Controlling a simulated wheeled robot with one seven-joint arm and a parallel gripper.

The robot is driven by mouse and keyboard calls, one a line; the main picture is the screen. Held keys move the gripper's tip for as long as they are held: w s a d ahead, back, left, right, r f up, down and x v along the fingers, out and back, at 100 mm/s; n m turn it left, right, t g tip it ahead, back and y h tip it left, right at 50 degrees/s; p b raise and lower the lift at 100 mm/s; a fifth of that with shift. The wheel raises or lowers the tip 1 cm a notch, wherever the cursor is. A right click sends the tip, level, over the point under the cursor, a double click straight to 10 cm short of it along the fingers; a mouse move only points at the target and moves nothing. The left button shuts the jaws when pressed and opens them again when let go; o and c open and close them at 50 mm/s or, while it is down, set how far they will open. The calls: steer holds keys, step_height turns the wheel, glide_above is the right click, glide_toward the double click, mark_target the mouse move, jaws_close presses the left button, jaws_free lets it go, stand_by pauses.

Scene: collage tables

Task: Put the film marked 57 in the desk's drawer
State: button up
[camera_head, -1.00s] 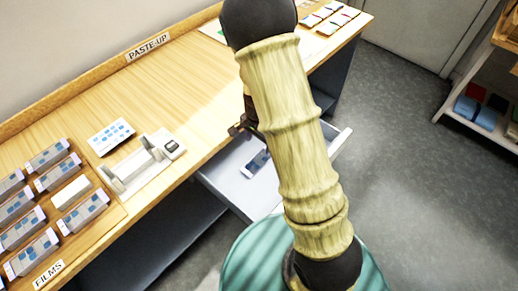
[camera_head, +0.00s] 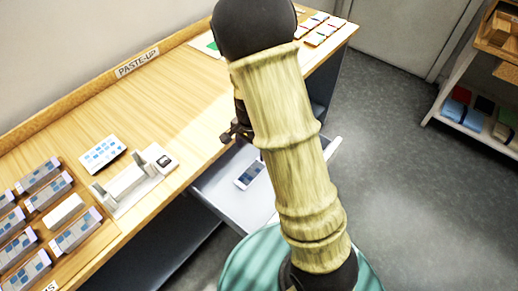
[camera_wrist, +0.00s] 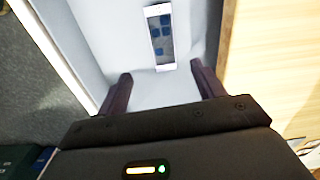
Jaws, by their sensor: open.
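The desk's drawer (camera_head: 214,189) stands pulled out below the desktop. A film (camera_head: 249,174), a white-edged strip with blue patches, lies flat on the drawer floor. It also shows in the wrist view (camera_wrist: 159,38), inside the pale drawer (camera_wrist: 98,30); I cannot read a number on it. My gripper (camera_head: 236,133) is above the drawer beside the desk edge, partly hidden by my arm. In the wrist view my gripper (camera_wrist: 160,76) has its fingers wide apart with nothing between them, and the film lies apart from them.
The wooden desk (camera_head: 175,100) holds several films in a rack (camera_head: 75,232) at the left, a blue-marked card (camera_head: 102,153) and a white device (camera_head: 135,183). Small cards (camera_head: 318,30) lie at its far end. A shelf (camera_head: 470,118) stands at the right; the floor between is clear.

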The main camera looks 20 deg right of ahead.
steer(key=s+d+r+n+t, duration=0.1)
steer(key=s+r+n+t, duration=0.1)
steer(key=s+r+n, duration=0.8)
steer(key=shift+s+d+r+n, duration=0.3)
steer(key=shift+s+d+r, duration=0.1)
steer(key=shift+s, duration=0.1)
